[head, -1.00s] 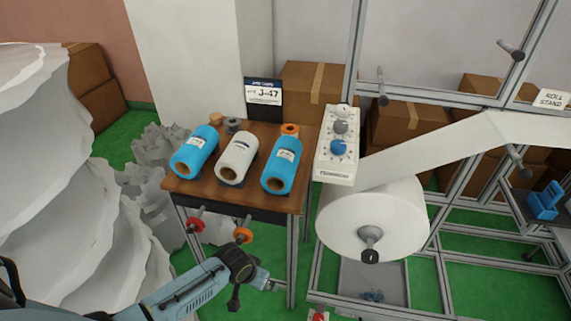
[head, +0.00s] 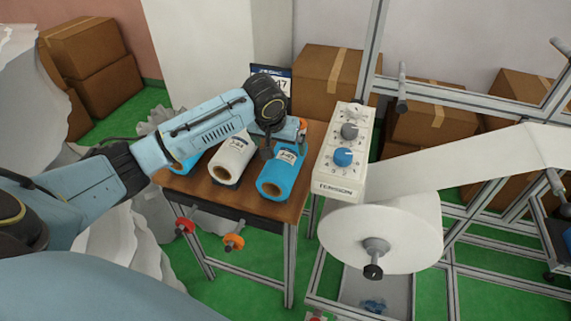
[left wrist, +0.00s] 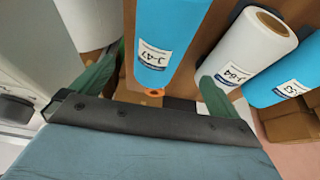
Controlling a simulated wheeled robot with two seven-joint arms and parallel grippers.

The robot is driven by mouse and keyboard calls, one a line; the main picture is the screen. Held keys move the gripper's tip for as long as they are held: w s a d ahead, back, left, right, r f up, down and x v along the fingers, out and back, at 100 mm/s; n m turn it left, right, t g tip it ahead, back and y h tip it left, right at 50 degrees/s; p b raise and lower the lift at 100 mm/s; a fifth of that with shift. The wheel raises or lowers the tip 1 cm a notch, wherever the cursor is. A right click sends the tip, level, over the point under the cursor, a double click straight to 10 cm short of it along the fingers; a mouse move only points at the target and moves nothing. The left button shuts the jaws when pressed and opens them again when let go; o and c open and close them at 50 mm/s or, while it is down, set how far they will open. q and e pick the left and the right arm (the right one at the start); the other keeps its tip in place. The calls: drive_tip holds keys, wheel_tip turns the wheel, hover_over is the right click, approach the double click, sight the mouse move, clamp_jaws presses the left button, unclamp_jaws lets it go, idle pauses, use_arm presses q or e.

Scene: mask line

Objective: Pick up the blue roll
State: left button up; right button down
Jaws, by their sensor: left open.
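A blue roll (head: 282,175) lies at the right of a wooden table. Its label reads J-47 in the left wrist view (left wrist: 172,35). A white roll (head: 232,160), labelled J-64 in the wrist view (left wrist: 255,45), lies beside it. A second blue roll (head: 188,167), labelled J-53 in the wrist view (left wrist: 292,80), is mostly hidden behind my left arm in the head view. My left gripper (head: 285,143) is open above the J-47 roll. In the wrist view its green fingers appear on either side of that roll; contact cannot be told. My right gripper is not in view.
A sign ending in 47 (head: 284,80) stands behind the rolls, partly hidden. A tension control box (head: 340,165) stands close to the right of the table (head: 270,210). A large white roll (head: 370,235) hangs on a metal frame. Cardboard boxes (head: 325,80) stand behind.

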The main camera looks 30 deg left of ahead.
sight(281, 157)
use_arm(q)
drive_tip(key=x, duration=0.4)
drive_tip(key=shift+f+b, duration=0.1)
drive_tip(key=shift+b, duration=0.2)
drive_tip(key=shift+w+f, duration=0.1)
drive_tip(key=shift+f, duration=0.05)
drive_tip(key=x, duration=0.2)
drive_tip(key=b+x, duration=0.1)
drive_tip(key=x, duration=0.1)
drive_tip(key=shift+f, duration=0.55)
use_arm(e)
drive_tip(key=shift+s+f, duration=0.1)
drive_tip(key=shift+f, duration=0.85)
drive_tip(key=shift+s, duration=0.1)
use_arm(q)
drive_tip(key=shift+a, duration=0.1)
drive_tip(key=c, duration=1.1)
drive_tip(key=shift+o, duration=0.2)
wheel_tip(281, 157, up, 10)
drive_tip(key=shift+p, duration=0.75)
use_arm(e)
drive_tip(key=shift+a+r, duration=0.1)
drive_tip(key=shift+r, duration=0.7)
